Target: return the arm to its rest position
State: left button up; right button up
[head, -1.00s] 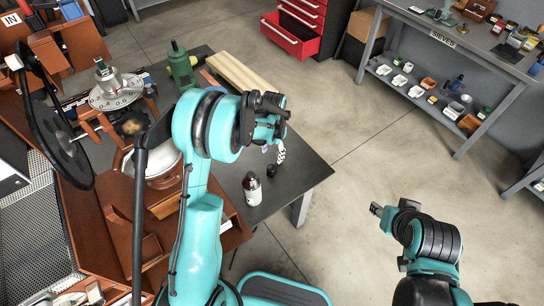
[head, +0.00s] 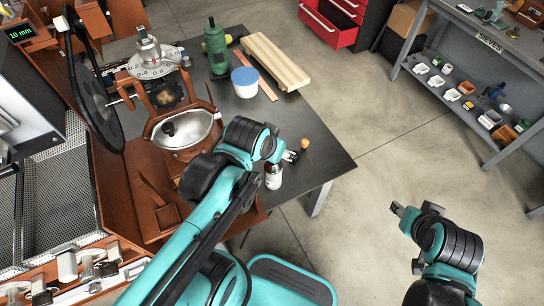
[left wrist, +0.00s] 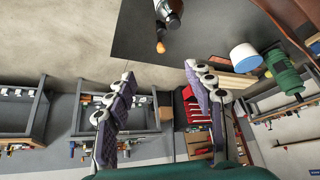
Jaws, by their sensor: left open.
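My left arm reaches in from the bottom in the head view, with its wrist over the dark table (head: 318,165). The left gripper (head: 288,154) is small and partly hidden there. In the left wrist view its two padded fingers (left wrist: 158,72) stand wide apart with nothing between them. A bottle with a white label (head: 273,177) stands beside the gripper, partly covered by it. A small orange-tan piece (head: 305,143) shows just beyond the gripper. My right gripper (head: 398,209) is raised over the floor at the right, apart from any object; its jaws are too small to read.
Floor between is clear.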

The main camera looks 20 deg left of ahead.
pick_arm(q)
jog(key=shift+s+f+n+t, duration=0.15)
jog(key=shift+s+t, duration=0.05)
jog(key=shift+s, duration=0.45)
jog(key=shift+s+f+n+t, duration=0.1)
jog(key=shift+s+n+t, duration=0.1)
jog(key=shift+s, duration=0.4)
dwell(0.4)
